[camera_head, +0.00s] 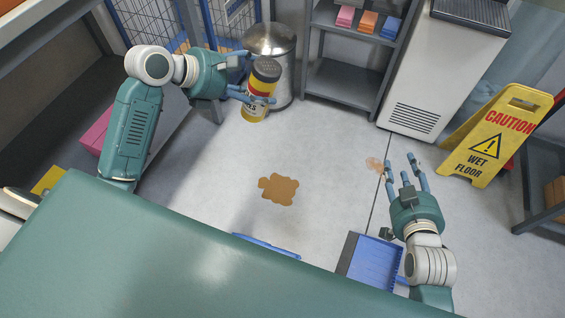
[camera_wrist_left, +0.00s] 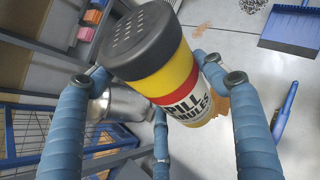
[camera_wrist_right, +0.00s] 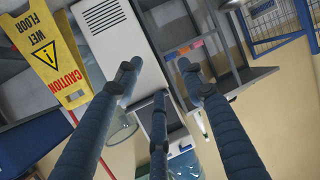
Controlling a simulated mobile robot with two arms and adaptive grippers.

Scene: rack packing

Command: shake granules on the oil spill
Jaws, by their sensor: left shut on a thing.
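A brown oil spill (camera_head: 279,189) lies on the grey floor in the middle of the head view; part of it shows behind the canister in the left wrist view (camera_wrist_left: 218,105). The granules canister (camera_head: 261,92) is yellow with a red and white label and a dark perforated lid. My left gripper (camera_head: 250,97) is shut on it and holds it up and left of the spill. The canister (camera_wrist_left: 172,70) is tilted slightly, lid up, in the left wrist view. My right gripper (camera_head: 405,165) is open and empty, right of the spill.
A blue dustpan (camera_head: 372,262) and a blue brush (camera_head: 267,245) lie on the floor near my base. A yellow wet floor sign (camera_head: 492,138) stands at right. A metal bin (camera_head: 283,45), a shelf (camera_head: 345,85) and a white cabinet (camera_head: 437,75) stand at the back. A faint brownish patch (camera_head: 373,164) is near my right gripper.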

